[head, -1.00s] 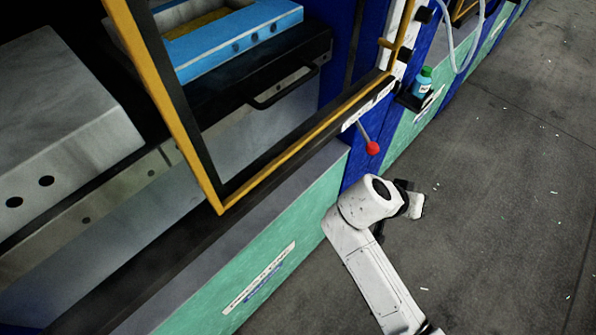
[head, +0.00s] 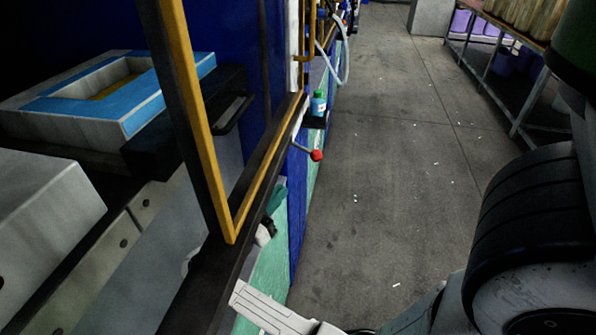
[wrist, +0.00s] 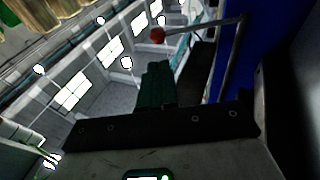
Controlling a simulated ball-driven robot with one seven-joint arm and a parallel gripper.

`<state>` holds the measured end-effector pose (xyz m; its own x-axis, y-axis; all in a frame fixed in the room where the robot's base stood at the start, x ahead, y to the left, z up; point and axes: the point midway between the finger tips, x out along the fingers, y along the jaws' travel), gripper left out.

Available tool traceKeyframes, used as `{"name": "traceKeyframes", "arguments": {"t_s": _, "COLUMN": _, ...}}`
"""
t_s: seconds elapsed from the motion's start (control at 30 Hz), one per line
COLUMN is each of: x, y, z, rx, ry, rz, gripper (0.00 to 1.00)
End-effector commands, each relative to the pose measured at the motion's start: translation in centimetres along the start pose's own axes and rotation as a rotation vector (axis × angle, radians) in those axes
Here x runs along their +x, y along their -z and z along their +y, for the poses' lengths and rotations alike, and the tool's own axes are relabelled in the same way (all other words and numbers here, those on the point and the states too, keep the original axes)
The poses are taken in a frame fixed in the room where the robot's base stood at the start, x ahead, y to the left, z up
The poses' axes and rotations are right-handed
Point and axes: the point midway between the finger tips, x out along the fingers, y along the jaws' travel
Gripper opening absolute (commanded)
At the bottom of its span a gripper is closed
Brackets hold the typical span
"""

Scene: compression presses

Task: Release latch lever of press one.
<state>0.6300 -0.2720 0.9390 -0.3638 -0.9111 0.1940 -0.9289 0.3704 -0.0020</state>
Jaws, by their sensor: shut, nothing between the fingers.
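The latch lever (head: 307,149) is a thin rod with a red ball knob (head: 317,155) on the side of the press, right of the yellow-edged door frame (head: 232,225). It slants slightly down to the right. In the wrist view the red knob (wrist: 157,34) is just beyond the fingertips, with its rod running right. My gripper (wrist: 155,68) shows there with dark green fingers together and nothing between them. A small gap seems to separate them from the knob. In the head view my wrist is partly hidden behind the door frame, below the lever.
A blue bottle with a green cap (head: 319,103) stands on a small black shelf beyond the lever. A pale hose (head: 341,70) hangs farther along. The grey floor (head: 385,190) to the right is open. A rack (head: 520,60) stands at the far right.

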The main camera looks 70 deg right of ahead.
Motion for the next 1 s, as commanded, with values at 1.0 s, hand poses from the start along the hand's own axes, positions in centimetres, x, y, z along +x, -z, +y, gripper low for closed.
{"name": "traceKeyframes", "arguments": {"t_s": 1.0, "x": 10.1, "y": -0.1, "z": 0.0, "rx": -0.002, "ry": 0.0, "rz": -0.002, "gripper": 0.0}}
